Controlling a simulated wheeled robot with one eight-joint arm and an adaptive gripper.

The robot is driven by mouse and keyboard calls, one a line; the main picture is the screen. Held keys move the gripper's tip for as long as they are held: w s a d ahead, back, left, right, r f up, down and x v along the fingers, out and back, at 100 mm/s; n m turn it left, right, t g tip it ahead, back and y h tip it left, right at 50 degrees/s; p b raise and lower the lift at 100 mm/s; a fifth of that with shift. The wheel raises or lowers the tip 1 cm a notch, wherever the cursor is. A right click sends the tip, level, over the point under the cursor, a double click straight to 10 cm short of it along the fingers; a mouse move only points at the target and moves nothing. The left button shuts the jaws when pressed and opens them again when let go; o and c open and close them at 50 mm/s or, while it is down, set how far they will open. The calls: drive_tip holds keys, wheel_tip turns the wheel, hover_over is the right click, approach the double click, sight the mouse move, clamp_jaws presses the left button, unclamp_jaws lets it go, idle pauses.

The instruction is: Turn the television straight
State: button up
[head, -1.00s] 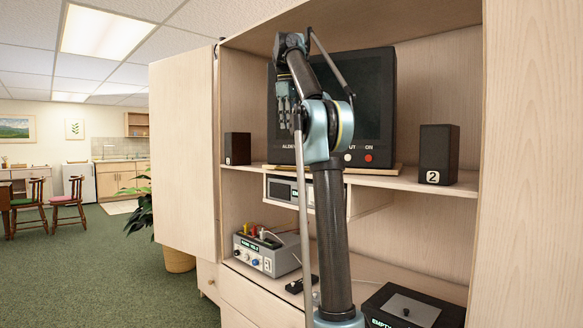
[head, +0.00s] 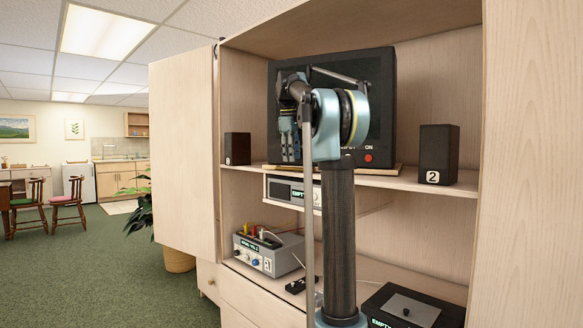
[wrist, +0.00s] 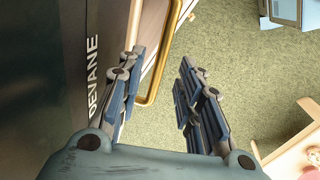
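The television (head: 385,85) is a dark box on the cabinet's upper shelf, on a thin wooden base (head: 385,171). The base's front edge is not parallel with the shelf's edge, so the set looks turned. My gripper (head: 291,157) hangs fingers down before its left front; my arm hides much of the screen. In the wrist view the dark front with the letters "DEVANE" (wrist: 93,75) fills the left. My gripper (wrist: 158,72) is open there, and a brass bar (wrist: 164,45) shows between its fingers. I cannot tell how far below them it is.
Speakers stand on the shelf to the left (head: 237,149) and right (head: 438,154). Below are a grey device (head: 268,252) with knobs, a small black remote (head: 300,284) and a black box (head: 412,306). The cabinet door (head: 183,155) stands open.

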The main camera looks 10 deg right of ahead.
sight(292, 163)
drive_tip(key=shift+w+d+f, duration=0.15)
drive_tip(key=shift+w+f, duration=0.05)
drive_tip(key=shift+f, duration=0.85)
drive_tip(key=shift+w+d+f, duration=0.1)
drive_tip(key=shift+w+f, duration=0.05)
drive_tip(key=shift+f, duration=0.9)
clamp_jaws()
